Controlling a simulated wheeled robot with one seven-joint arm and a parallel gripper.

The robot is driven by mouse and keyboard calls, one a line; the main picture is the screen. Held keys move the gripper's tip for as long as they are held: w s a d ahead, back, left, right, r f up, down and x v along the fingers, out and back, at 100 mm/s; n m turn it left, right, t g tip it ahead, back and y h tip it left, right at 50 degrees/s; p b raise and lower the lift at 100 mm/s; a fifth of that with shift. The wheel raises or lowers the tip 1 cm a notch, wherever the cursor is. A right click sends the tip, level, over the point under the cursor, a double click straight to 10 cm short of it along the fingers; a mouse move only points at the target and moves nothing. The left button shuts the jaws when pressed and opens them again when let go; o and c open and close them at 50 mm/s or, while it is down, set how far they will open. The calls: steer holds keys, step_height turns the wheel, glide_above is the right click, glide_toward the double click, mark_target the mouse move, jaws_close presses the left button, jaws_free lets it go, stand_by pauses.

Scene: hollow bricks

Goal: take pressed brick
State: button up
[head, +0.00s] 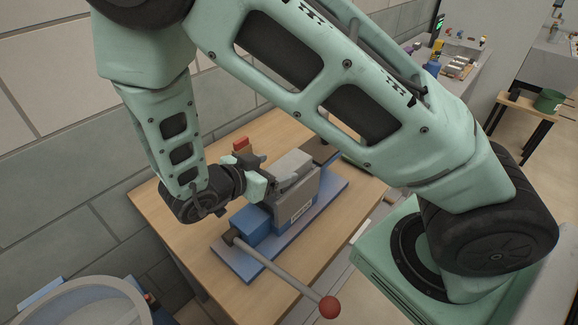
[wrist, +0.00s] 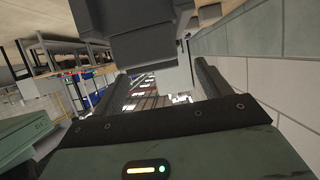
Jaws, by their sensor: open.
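The blue brick press (head: 258,222) stands on a wooden table, with a grey mould box (head: 300,202) and a long lever ending in a red ball (head: 329,307). A light grey block, which looks like the pressed brick (head: 293,163), sits at the top of the box, partly hidden by my gripper. My gripper (head: 277,174) is open, close beside the block on its left. In the wrist view a grey block-like shape (wrist: 142,50) lies beyond my open fingers (wrist: 163,76). I cannot tell whether it is the brick or part of the press, or whether the fingers touch it.
A tiled wall (head: 60,150) runs close behind the table. A round grey container (head: 85,303) is at the lower left.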

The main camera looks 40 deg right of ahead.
mark_target(285, 165)
steer(key=x, duration=0.1)
steer(key=p+x, duration=0.1)
steer(key=x, duration=0.2)
steer(key=shift+s+d, duration=0.15)
steer(key=shift+s, duration=0.1)
steer(key=shift+r, duration=0.1)
steer(key=c, duration=1.4)
